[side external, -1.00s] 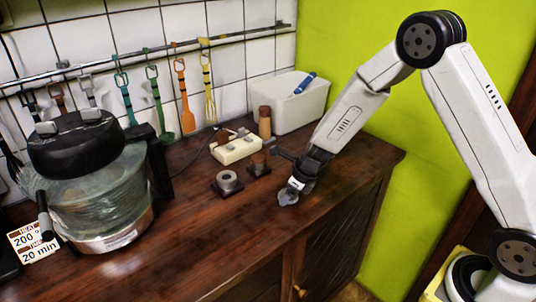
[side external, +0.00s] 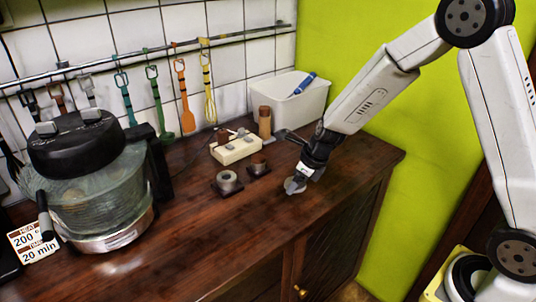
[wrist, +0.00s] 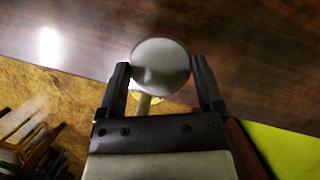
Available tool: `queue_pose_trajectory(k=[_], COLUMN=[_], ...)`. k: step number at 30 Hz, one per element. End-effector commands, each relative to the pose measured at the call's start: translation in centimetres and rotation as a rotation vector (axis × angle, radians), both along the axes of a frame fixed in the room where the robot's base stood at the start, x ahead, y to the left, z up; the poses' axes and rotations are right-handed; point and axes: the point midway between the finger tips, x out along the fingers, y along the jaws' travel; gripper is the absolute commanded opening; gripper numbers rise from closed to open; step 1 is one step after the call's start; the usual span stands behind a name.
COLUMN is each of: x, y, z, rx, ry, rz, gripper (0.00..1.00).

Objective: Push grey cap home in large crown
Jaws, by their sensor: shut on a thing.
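My gripper (side external: 305,177) is shut on the grey cap (side external: 293,186), above the right part of the brown counter. In the wrist view, the cap (wrist: 160,62) is a round grey disc between the two fingers of my gripper (wrist: 163,78), with a pale stem below it. The large crown (side external: 228,181) is a grey ring on a dark square base, to the left of my gripper and apart from it. A smaller crown with a brown top (side external: 258,163) stands just behind it to the right.
A cream block (side external: 235,151) with small parts stands behind the crowns, beside a brown cylinder (side external: 265,123) and a white bin (side external: 292,104). A large glass cooker (side external: 88,190) stands at the left. The counter front (side external: 225,240) is clear.

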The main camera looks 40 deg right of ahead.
Motion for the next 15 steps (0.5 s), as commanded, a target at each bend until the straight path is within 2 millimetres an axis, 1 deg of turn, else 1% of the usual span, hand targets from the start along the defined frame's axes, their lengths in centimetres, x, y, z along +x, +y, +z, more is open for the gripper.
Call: queue_pose_trajectory(k=[1, 7, 15], x=[-0.5, -2.4, -6.2], y=[0.0, 0.0, -0.1], z=[0.8, 3.1, 4.8], rx=[-0.001, -0.001, 0.000], ry=[-0.003, -0.003, -0.002], rz=[-0.001, -0.001, -0.001], gripper=[0.25, 0.25, 0.25])
